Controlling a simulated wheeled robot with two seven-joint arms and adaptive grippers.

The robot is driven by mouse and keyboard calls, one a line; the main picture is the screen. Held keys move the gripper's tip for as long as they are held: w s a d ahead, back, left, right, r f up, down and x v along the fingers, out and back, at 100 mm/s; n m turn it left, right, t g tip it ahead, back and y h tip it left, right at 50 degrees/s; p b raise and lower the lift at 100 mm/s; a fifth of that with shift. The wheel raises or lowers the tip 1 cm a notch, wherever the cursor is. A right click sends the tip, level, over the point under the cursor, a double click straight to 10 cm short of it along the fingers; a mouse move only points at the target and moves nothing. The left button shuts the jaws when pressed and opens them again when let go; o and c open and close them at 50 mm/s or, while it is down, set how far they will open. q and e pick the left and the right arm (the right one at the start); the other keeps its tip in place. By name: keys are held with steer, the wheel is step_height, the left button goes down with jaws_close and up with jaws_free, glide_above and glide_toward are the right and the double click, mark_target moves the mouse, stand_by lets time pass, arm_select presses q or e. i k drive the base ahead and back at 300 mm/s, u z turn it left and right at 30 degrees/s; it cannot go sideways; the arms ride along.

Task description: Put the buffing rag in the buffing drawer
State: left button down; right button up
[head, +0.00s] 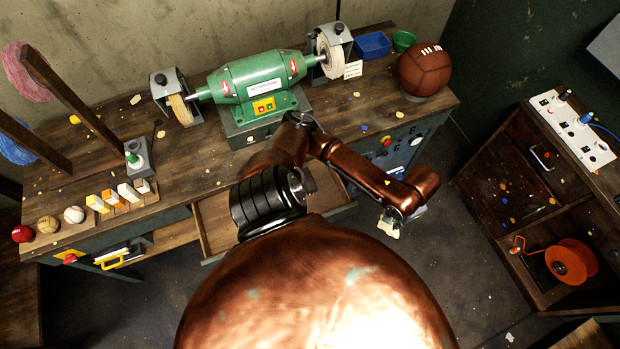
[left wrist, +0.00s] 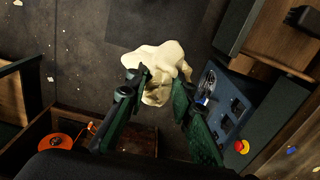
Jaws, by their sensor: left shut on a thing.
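The cream buffing rag (left wrist: 160,62) is pinched between the green-padded fingers of my left gripper (left wrist: 160,92) in the left wrist view. It bulges past the fingertips and droops in loose folds. In the head view, the rag (head: 388,229) hangs under my left gripper (head: 402,213), over the floor beside the bench's right end. An open wooden drawer (head: 212,222) is under the bench, below the green buffing machine; my arm covers part of it. Its label is not readable. The gripper is to the right of the drawer. My right gripper is not in view.
The green machine (head: 258,88) and a brown ball (head: 424,70) stand on the bench (head: 190,150). A control panel (head: 405,150) is on the bench front near the gripper. A side cabinet (head: 500,190) with an orange reel (head: 571,262) stands right. Floor between is mostly clear.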

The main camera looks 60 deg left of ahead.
mark_target(232, 227)
steer(key=k, duration=0.95)
steer(key=u, duration=1.25)
